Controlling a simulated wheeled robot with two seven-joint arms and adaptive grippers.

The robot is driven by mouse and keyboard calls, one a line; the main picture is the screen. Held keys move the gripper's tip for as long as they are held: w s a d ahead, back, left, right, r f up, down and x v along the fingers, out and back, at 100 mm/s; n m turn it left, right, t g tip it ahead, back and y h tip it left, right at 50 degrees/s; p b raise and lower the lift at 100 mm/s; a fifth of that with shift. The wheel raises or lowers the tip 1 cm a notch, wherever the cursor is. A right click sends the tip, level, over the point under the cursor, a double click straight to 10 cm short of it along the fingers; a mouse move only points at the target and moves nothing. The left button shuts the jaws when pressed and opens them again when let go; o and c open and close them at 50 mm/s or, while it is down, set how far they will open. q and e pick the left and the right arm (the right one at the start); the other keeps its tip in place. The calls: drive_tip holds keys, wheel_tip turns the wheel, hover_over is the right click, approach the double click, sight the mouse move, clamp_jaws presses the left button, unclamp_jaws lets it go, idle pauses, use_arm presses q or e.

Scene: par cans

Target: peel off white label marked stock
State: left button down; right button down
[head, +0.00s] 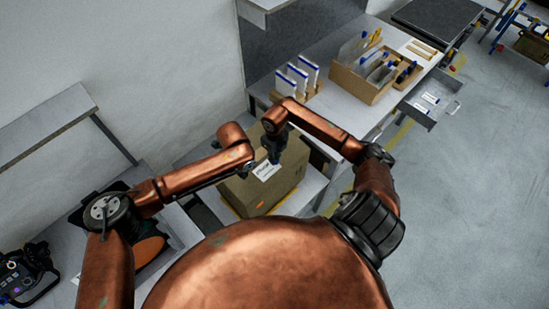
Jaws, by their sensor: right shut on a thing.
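A brown cardboard box (285,187) stands on a grey surface in front of me. A white label (265,172) with dark print is on its top face, near the far side; the print is too small to read surely. My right gripper (273,158) points down at the label's upper right edge and is shut on it. How far the label is lifted from the box cannot be told. My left gripper (246,173) is at the left of the label, close to the box's top; its fingers are too small and dark to tell open from shut.
A small orange mark (260,205) is low on the box. Behind it, a workbench (345,115) holds a wooden organizer (362,75) and a rack of white cards (298,80). An open drawer (432,102) juts out right. A dark device (25,272) sits lower left.

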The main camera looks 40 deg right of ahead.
sight(248, 192)
use_arm(q)
drive_tip(key=shift+m+g+y, duration=0.3)
drive_tip(key=shift+s+a+f, duration=0.2)
drive_tip(key=shift+s+f, duration=0.2)
drive_tip(key=shift+f, duration=1.1)
drive_tip(key=shift+s+a+f, duration=0.15)
drive_tip(key=shift+s+f, duration=0.25)
drive_tip(key=shift+f, duration=1.15)
drive_tip(key=shift+s+a+f, duration=0.2)
drive_tip(key=shift+s+f, duration=0.2)
drive_tip(key=shift+f, duration=1.1)
drive_tip(key=shift+f, duration=0.4)
use_arm(e)
drive_tip(key=shift+r, duration=3.5)
use_arm(q)
drive_tip(key=shift+r, duration=0.15)
drive_tip(key=shift+r, duration=3.4)
